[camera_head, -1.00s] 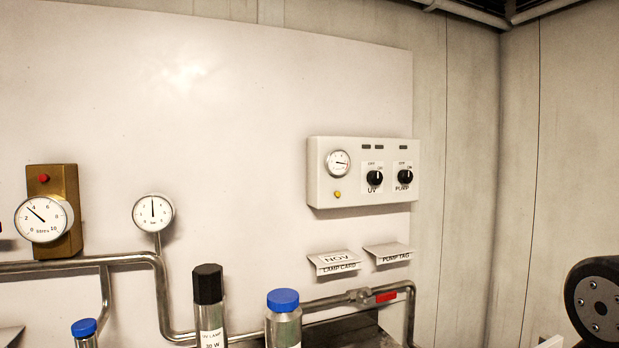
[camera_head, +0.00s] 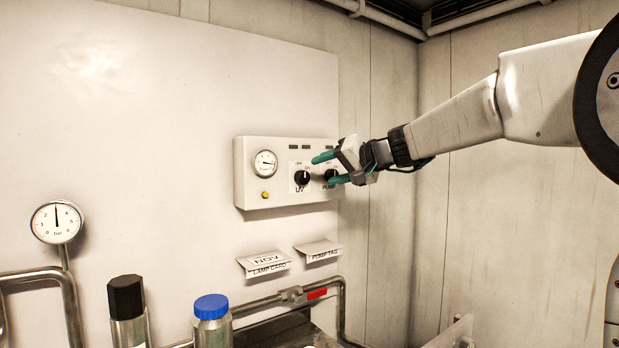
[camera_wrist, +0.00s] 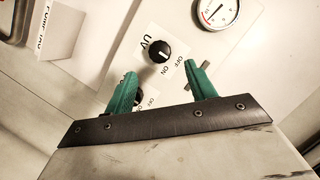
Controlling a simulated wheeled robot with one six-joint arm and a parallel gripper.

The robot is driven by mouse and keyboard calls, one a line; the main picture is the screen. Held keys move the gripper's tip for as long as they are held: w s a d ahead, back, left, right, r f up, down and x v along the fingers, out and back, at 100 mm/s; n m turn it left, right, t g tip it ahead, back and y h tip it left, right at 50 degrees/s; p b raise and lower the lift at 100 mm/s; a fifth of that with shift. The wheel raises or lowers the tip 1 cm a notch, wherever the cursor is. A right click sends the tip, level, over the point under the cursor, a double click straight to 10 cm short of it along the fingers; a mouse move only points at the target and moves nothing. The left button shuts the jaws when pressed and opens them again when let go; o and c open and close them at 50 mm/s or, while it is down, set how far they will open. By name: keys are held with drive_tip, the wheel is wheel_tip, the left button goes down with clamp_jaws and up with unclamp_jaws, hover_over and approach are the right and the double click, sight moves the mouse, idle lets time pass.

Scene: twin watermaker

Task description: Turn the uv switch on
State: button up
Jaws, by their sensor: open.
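The UV switch (camera_head: 302,178) is a round black knob on a white plate with OFF and ON marks, on the white control box (camera_head: 250,196). In the wrist view, the UV knob (camera_wrist: 160,50) shows beyond and roughly between my fingertips, not held. Its exact pointer position is too small to tell. My gripper (camera_head: 331,168) is open and empty, its green fingers in front of the pump switch (camera_head: 331,174), right of the UV switch. The wrist view shows the gripper (camera_wrist: 160,72) with fingers apart; the pump switch is partly hidden by one finger.
A pipe with a red-handled valve (camera_head: 316,294) and bottles stand lower.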

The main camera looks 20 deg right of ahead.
sight(306, 177)
drive_tip(key=x, duration=0.7)
drive_tip(key=shift+a, duration=0.1)
drive_tip(key=c, duration=1)
